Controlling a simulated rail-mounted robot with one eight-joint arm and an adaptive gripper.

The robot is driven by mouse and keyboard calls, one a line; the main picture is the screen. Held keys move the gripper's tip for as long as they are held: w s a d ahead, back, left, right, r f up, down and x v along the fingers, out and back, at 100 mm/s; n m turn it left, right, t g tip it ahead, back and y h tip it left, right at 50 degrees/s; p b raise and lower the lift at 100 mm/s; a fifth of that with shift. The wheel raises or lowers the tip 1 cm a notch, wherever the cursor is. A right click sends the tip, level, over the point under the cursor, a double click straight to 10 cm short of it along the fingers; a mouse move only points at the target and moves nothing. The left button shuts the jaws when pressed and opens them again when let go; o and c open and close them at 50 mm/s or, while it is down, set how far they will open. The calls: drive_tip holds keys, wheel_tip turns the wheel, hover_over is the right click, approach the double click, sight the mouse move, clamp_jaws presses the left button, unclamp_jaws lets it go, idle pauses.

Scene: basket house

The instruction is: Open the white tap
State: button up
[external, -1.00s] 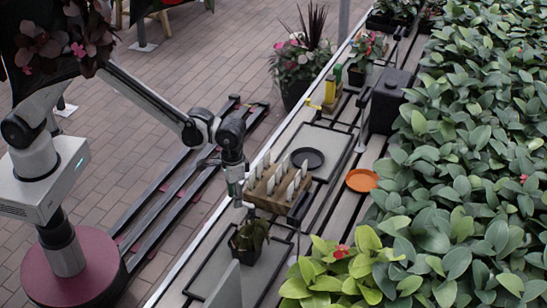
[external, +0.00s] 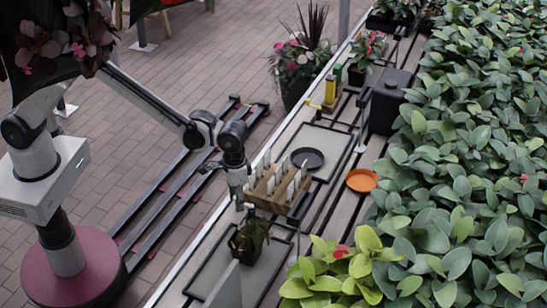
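A small pale fitting (external: 360,148) shows beside the black box-shaped container (external: 391,100) on the slatted bench. It may be the white tap, but it is too small to tell its shape or whether it is open. My gripper (external: 243,205) points down over the left edge of the bench. It is beside the left end of a wooden rack with white tags (external: 276,190), and well apart from the black container. It is too small and dark to tell whether the fingers are open or whether they touch anything.
A potted plant (external: 250,237) stands just below my gripper in the picture. A black saucer (external: 307,158) and an orange saucer (external: 361,180) lie past the rack. Yellow and green bottles (external: 331,88) stand farther back. Dense foliage (external: 470,150) fills the right side.

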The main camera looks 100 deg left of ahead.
drive_tip(key=shift+w+d, duration=0.6)
drive_tip(key=shift+d, duration=0.3)
drive_tip(key=shift+w+d, duration=0.55)
drive_tip(key=shift+d, duration=0.3)
drive_tip(key=shift+w+d, duration=0.6)
drive_tip(key=shift+d, duration=0.3)
drive_tip(key=shift+s+a+b, duration=0.2)
drive_tip(key=shift+b, duration=0.2)
drive_tip(key=shift+r, duration=0.1)
wheel_tip(320, 180, up, 7)
drive_tip(key=p, duration=0.2)
drive_tip(key=shift+p, duration=0.4)
